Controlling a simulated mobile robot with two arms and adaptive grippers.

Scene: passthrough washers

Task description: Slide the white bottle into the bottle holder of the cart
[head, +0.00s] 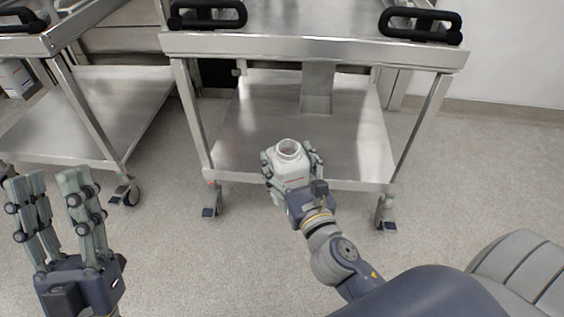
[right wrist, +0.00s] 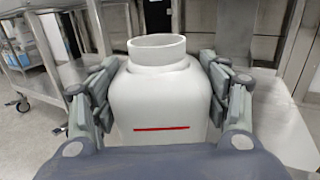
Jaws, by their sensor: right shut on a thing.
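The white bottle (head: 288,168) is upright with an open round neck, held in front of the middle cart. In the right wrist view the bottle (right wrist: 165,100) fills the middle, with a red line on its face. My right gripper (head: 291,160) is shut on its body, fingers on both sides; its fingers also show in the right wrist view (right wrist: 160,88). My left gripper (head: 48,178) is open and empty at the lower left, fingers up, away from the bottle. The metal cart (head: 250,48) stands ahead; I cannot clearly make out a bottle holder on it.
The cart has black handles (head: 208,14) (head: 420,25) on top, a lower shelf (head: 350,150) and a vertical metal panel (head: 317,88). A second metal cart (head: 80,110) stands at the left. The floor (head: 460,180) at the right is clear.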

